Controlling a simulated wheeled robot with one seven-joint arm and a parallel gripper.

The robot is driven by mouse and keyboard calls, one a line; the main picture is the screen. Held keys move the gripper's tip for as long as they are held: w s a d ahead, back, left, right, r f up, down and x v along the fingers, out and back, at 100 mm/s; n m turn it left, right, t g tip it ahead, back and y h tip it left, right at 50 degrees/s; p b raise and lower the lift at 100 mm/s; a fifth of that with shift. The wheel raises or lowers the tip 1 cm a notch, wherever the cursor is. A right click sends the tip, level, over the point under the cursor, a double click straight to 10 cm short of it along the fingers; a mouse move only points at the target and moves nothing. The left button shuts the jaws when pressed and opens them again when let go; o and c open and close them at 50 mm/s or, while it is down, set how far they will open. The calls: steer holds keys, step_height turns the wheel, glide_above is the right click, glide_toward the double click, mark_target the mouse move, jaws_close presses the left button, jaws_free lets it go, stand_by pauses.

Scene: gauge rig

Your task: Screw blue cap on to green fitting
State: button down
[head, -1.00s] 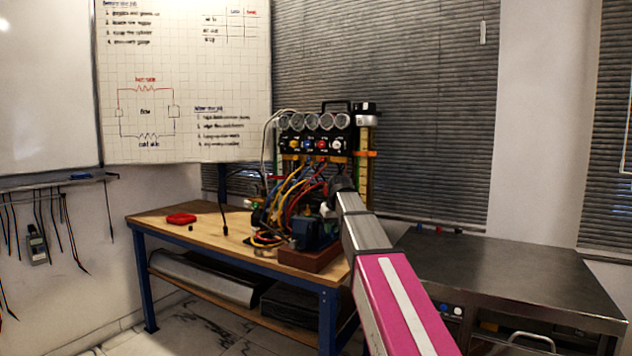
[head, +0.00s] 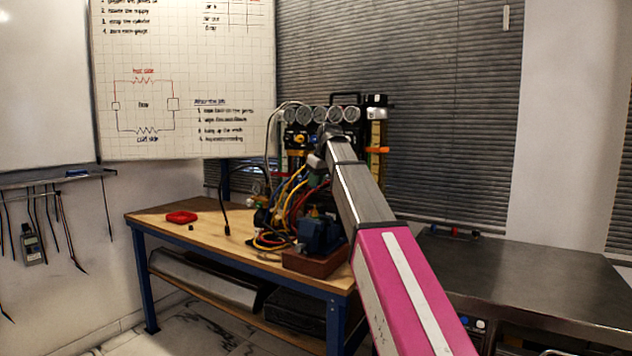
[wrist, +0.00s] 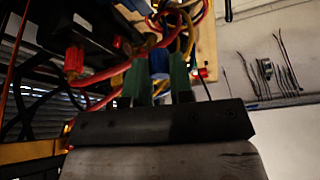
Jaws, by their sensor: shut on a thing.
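In the wrist view, the two green fingers of my gripper (wrist: 160,82) are close together, with a blue piece (wrist: 158,64) between them. It appears to be the blue cap, but the picture is dark and its shape is partly covered. In the head view, my arm reaches to the gauge panel and its wrist hides my gripper and part of the fitting row. I cannot make out the green fitting in either view.
The gauge rig (head: 318,116) stands on the wooden bench (head: 160,222). Red, yellow and blue hoses (head: 290,198) hang below the panel. A red fitting (wrist: 74,62) shows left of my fingers in the wrist view.

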glide_above(316, 210)
steer(key=shift+f, duration=2.6)
steer(key=shift+f, duration=1.3)
stand_by(0.5)
steer(key=m+h, duration=0.1)
steer(key=m, duration=0.2)
steer(key=shift+t, duration=0.4)
steer(key=shift+d+m+h, duration=0.1)
steer(key=shift+m+h, duration=0.3)
steer(key=shift+m, duration=0.7)
steer(key=shift+w, duration=0.1)
steer(key=shift+m+h, duration=0.4)
steer(key=shift+m, duration=0.6)
steer(key=shift+d+m+h, duration=0.1)
steer(key=shift+m+h, duration=0.5)
steer(key=shift+m, duration=1)
